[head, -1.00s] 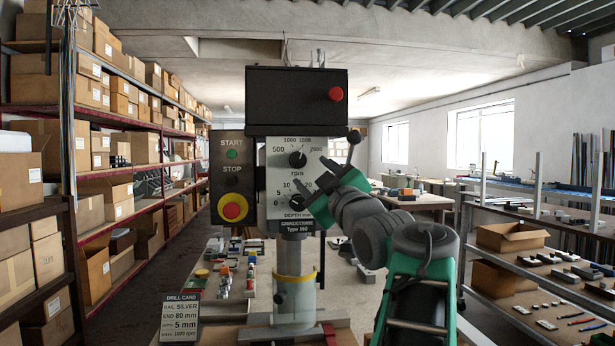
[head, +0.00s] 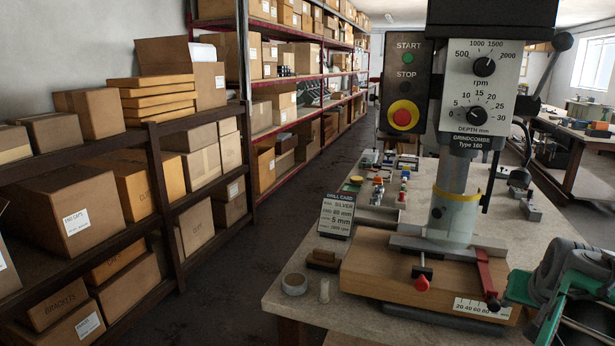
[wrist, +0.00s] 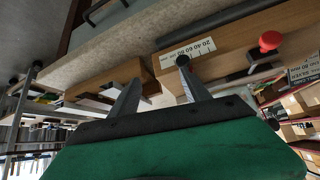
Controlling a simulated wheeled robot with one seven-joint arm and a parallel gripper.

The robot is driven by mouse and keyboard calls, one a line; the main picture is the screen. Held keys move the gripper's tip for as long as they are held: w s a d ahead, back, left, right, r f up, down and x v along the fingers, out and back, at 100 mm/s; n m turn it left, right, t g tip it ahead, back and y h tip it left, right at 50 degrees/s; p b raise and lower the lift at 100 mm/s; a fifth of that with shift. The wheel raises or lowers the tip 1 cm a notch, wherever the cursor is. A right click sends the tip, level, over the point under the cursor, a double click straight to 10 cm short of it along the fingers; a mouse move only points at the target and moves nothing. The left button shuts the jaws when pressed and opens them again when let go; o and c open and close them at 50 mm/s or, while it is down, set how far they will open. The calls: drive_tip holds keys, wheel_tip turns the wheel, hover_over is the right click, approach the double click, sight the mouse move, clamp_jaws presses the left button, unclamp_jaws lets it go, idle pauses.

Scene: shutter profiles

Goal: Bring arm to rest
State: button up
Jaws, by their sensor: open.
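My gripper (wrist: 160,74) is open in the wrist view, its two dark fingers apart with nothing held between them. Behind the fingertips are the wooden board edge and a white scale label (wrist: 188,52). In the head view my green and grey arm shows at the lower right, beside the drill press base; the fingertips are not clearly visible there. The drill press (head: 484,75) stands on the bench with its START/STOP panel and two dials. Its wooden bed (head: 390,273) carries a clamp with red handles.
The bench (head: 278,290) holds a drill card (head: 339,212), a tape roll (head: 294,284) and several small parts behind. Shelves of boxes (head: 95,205) line the left. The dark aisle floor (head: 232,270) between shelves and bench is clear.

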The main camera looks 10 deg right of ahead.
drive_tip(key=s+a+f+n+g+y+p, duration=0.1)
drive_tip(key=a+f, duration=0.3)
drive_tip(key=a, duration=0.5)
drive_tip(key=a+f+n+g+y+p, duration=0.15)
drive_tip(key=a+f, duration=0.25)
drive_tip(key=a, duration=0.4)
drive_tip(key=s+a+f+n+g+y+p, duration=0.15)
drive_tip(key=a+f, duration=0.25)
drive_tip(key=a, duration=0.5)
drive_tip(key=w+a+r+n, duration=0.2)
drive_tip(key=a, duration=0.4)
drive_tip(key=w+a+r+n+t+y+p, duration=0.1)
drive_tip(key=w+a+n, duration=0.1)
drive_tip(key=a, duration=0.5)
drive_tip(key=shift+r+n+t, duration=0.3)
drive_tip(key=shift+r+n, duration=0.05)
drive_tip(key=shift+n, duration=0.45)
